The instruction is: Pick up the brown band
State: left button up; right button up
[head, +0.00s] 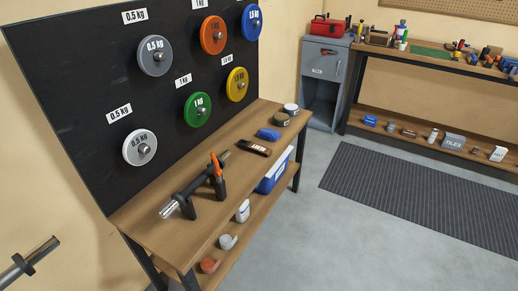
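A wooden bench (146,222) stands along the left wall below a black board. A dark brown flat band-like piece with a white label (255,147) lies on its far half. A small olive-brown round item (281,119) sits farther back on the bench; I cannot tell from here whether it is a rolled band. A reddish-brown roll (209,265) lies on the bench's lower shelf. Which of these is the brown band is not clear. Neither of my grippers shows in this view.
A metal bar with an orange clip (195,189) rests on black stands on the bench. A blue bundle (268,133) lies beyond the labelled piece. Coloured plates hang on the black board (85,90). A bar end (30,263) juts in lower left.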

aim_at(254, 147)
jog(key=i+l+u, duration=0.2)
jog(key=i+l, duration=0.3)
jog(key=i+l+u, duration=0.2)
jog(key=i+l, duration=0.2)
jog(key=l, duration=0.2)
